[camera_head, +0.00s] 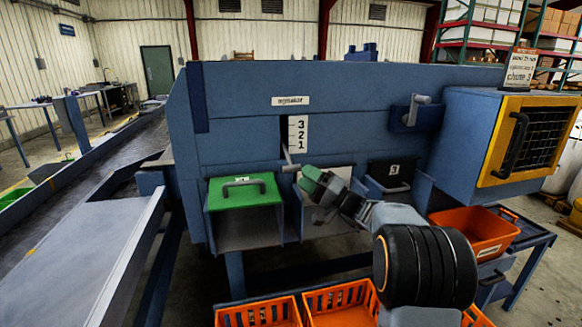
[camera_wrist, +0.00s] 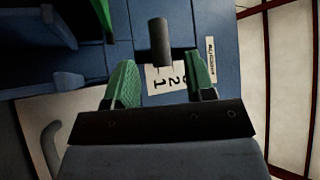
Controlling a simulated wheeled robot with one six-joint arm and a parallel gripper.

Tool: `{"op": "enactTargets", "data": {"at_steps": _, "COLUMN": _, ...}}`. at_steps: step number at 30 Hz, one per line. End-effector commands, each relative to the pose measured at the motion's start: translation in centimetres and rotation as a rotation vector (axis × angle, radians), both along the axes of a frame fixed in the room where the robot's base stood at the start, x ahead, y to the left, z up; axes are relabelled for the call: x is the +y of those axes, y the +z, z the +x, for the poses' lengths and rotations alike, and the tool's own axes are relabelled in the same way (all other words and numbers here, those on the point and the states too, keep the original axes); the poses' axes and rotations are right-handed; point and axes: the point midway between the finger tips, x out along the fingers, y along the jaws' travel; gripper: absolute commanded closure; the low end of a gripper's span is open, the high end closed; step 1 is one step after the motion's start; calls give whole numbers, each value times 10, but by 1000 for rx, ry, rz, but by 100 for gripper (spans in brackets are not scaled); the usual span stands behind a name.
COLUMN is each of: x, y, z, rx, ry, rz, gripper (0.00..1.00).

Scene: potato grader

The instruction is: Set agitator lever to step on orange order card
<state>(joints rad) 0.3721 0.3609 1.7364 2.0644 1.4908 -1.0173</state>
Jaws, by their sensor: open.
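The agitator lever (camera_head: 289,160) is a grey bar sticking out of a dark slot in the blue machine wall. It stands low, about level with or just below the 1 on the white 3-2-1 scale plate (camera_head: 298,133). My gripper (camera_head: 306,179), with green fingers, is open just below and right of the lever. In the wrist view, the lever's dark end (camera_wrist: 159,40) lies centred between and just ahead of the fingertips (camera_wrist: 162,72), apparently untouched. The order card (camera_head: 521,68) stands atop the machine's right side; its lines are too small to read surely.
A green-lidded chute (camera_head: 243,192) is left of my gripper, and a dark flap (camera_head: 391,172) is right. A second grey handle (camera_head: 416,108) and a yellow-framed grille door (camera_head: 529,140) are farther right. Orange crates (camera_head: 340,305) stand below. The conveyor (camera_head: 85,165) is left.

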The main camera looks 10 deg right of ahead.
Motion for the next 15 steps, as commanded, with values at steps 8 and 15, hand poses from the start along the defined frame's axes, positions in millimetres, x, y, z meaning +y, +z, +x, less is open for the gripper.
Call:
{"op": "enactTargets", "data": {"at_steps": 8, "x": 29, "y": 16, "z": 24, "rx": 0, "ry": 3, "rz": 0, "gripper": 50}}
{"op": "enactTargets", "data": {"at_steps": 15, "x": 38, "y": 19, "z": 32, "rx": 1, "ry": 1, "rz": 0, "gripper": 50}}
